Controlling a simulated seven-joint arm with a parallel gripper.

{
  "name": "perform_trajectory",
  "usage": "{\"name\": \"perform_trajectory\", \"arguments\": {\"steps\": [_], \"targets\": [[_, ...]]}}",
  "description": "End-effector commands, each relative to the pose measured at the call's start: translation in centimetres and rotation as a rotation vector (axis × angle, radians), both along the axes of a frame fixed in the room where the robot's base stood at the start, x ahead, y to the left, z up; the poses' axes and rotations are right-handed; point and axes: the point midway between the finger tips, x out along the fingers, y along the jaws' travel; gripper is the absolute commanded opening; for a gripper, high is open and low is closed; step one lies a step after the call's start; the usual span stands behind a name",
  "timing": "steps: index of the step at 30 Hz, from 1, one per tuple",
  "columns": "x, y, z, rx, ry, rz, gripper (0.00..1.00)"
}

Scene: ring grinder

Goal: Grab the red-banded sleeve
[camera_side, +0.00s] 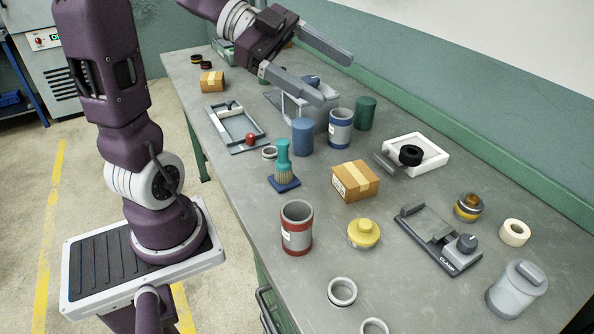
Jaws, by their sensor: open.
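The red-banded sleeve (297,229) is a grey hollow cylinder with red bands at top and bottom and a small white label. It stands upright on the near middle part of the bench, its open top facing up. My gripper (333,78) is at the top of the view, above the far part of the bench. Its two long grey fingers are spread wide with nothing seen between them. It is well apart from the sleeve, beyond it and higher up. A similar sleeve with blue bands (340,129) stands upright below the gripper.
A cardboard box (355,181), a yellow knobbed piece (363,233) and a teal brush (283,162) stand around the sleeve. A clamp fixture (438,240) is to the right. Blue (302,137) and green (365,113) cylinders stand farther back. Bare bench lies left of the sleeve.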

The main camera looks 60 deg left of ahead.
Motion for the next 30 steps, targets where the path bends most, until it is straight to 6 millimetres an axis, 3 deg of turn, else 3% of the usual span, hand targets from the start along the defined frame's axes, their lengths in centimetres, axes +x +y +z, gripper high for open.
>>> {"name": "perform_trajectory", "arguments": {"steps": [6,9,24,27,30], "targets": [[-8.8,-0.2,-0.9,-0.184,0.305,-0.266,0.79],[-8.6,-0.5,-5.5,-0.19,0.305,-0.262,0.79],[-8.6,-0.5,-23.2,-0.181,0.295,-0.262,0.79],[-8.5,-0.5,-25.9,-0.177,0.292,-0.263,0.79],[-8.5,-0.5,-27.2,-0.173,0.29,-0.263,0.79]]}}
